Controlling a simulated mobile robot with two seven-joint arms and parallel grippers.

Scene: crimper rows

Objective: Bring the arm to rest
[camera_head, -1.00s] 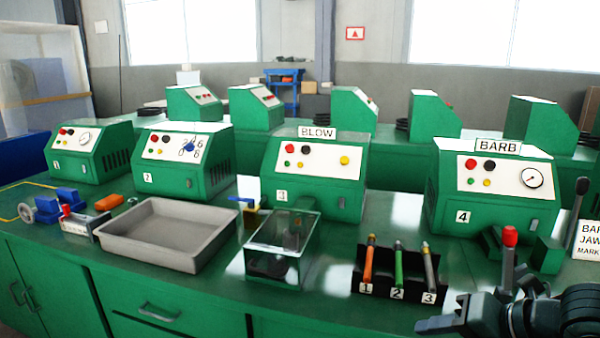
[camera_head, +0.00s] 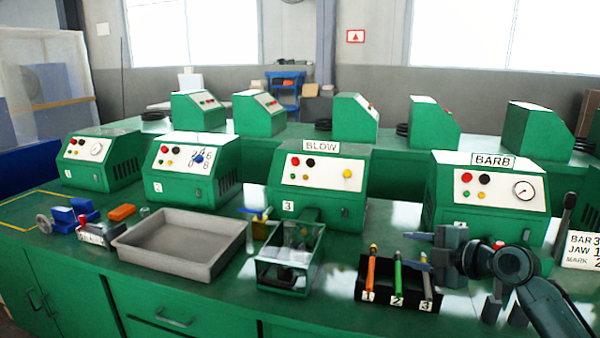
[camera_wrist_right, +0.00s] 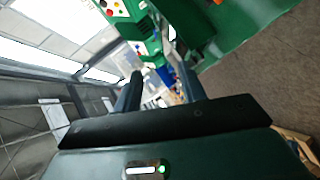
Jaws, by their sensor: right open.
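My right gripper (camera_head: 418,250) is at the right of the head view, above the bench by the marker rack, with its fingers pointing left. Its arm (camera_head: 545,300) comes in from the lower right corner. In the right wrist view the two fingers of the gripper (camera_wrist_right: 158,82) stand apart with nothing between them. The gripper partly covers the front of the BARB machine (camera_head: 490,205), including most of its number plate. My left gripper is not in view.
A black rack (camera_head: 385,290) with three numbered tools is just below the gripper. A glass-sided box (camera_head: 290,262), a grey tray (camera_head: 180,243) and the BLOW machine (camera_head: 318,185) stand further left. A sign (camera_head: 582,250) and a dark lever (camera_head: 567,212) are at the right.

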